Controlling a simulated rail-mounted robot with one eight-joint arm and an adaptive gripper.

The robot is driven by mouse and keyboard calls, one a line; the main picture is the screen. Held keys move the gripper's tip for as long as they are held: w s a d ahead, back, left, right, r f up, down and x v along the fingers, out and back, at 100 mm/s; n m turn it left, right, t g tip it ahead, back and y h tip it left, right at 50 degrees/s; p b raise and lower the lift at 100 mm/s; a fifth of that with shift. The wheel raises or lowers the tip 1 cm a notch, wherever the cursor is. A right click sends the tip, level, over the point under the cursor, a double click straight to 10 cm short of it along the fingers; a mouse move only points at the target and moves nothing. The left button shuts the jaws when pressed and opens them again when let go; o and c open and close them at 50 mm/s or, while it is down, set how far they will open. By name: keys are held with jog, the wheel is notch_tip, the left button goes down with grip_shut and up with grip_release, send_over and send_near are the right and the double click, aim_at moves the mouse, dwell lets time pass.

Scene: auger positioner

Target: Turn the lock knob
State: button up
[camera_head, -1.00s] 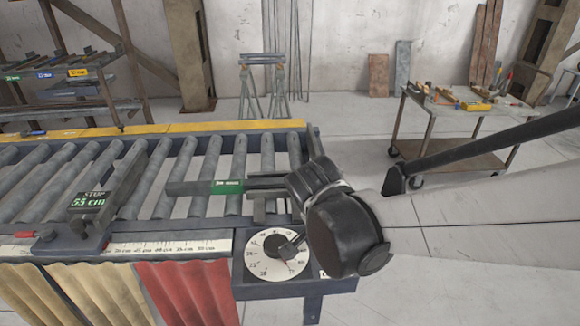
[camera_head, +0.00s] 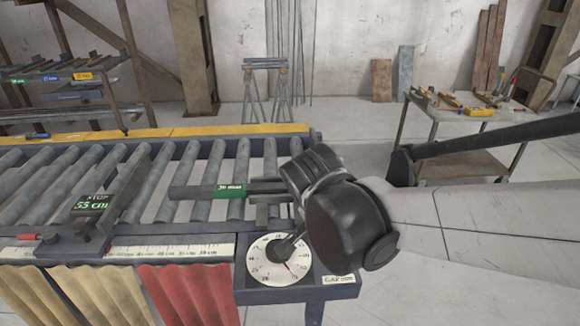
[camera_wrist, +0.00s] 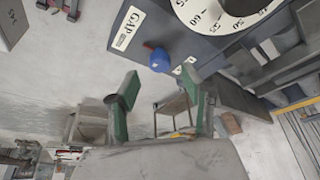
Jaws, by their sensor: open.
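The lock knob, which I take to be the blue knob (camera_wrist: 160,60) with a small red piece beside it, is on the dark panel in the wrist view, below the GAP label (camera_wrist: 128,28). My gripper (camera_wrist: 160,92) is open and empty, its two green-padded fingers well apart. The knob shows beyond the fingertips, between their lines, and no finger touches it.
A white round dial (camera_head: 280,259) with a dark crank sits on the panel; it shows also in the wrist view (camera_wrist: 215,10). A tool cart (camera_head: 462,125) stands behind right.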

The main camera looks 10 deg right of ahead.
jog(key=v, duration=0.8)
dwell(0.4)
jog(key=s+d+n+t+y, duration=0.1)
jog(key=n, duration=0.2)
jog(key=s+d+f+n+t+y, duration=0.1)
jog(key=n+t, duration=0.1)
jog(key=n, duration=0.2)
jog(key=s+d+n+t+y, duration=0.1)
jog(key=d+n, duration=0.1)
jog(key=n, duration=0.1)
jog(key=shift+f+n+y, duration=0.25)
jog(key=shift+n+y, duration=0.05)
